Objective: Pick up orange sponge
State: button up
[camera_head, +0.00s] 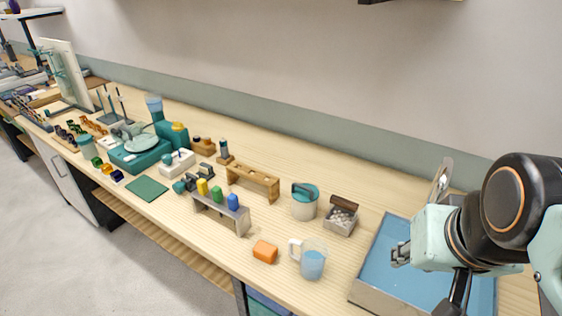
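The orange sponge (265,251) is a small block lying on the light wooden bench near its front edge. It sits left of a clear measuring jug with blue contents (312,263). My gripper (399,255) is at the right, over the blue-lined tray, well apart from the sponge. The gripper points left and is small in the view, so I cannot tell whether its fingers are open or shut. Nothing hides the sponge.
A grey rack (222,212) with coloured pieces stands behind and left of the sponge. A teal-lidded pot (304,201) and a box of white pieces (341,219) stand behind the jug. The tray (372,297) fills the right. Bare bench lies left of the sponge.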

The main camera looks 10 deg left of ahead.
aim_at(267, 253)
jog(key=u, duration=1.05)
jog(key=i+j+z, duration=0.25)
jog(key=j+z, duration=0.25)
jog(key=j, duration=0.15)
jog(key=i+j+z, duration=0.1)
jog(key=j+z, duration=0.2)
jog(key=j, duration=0.15)
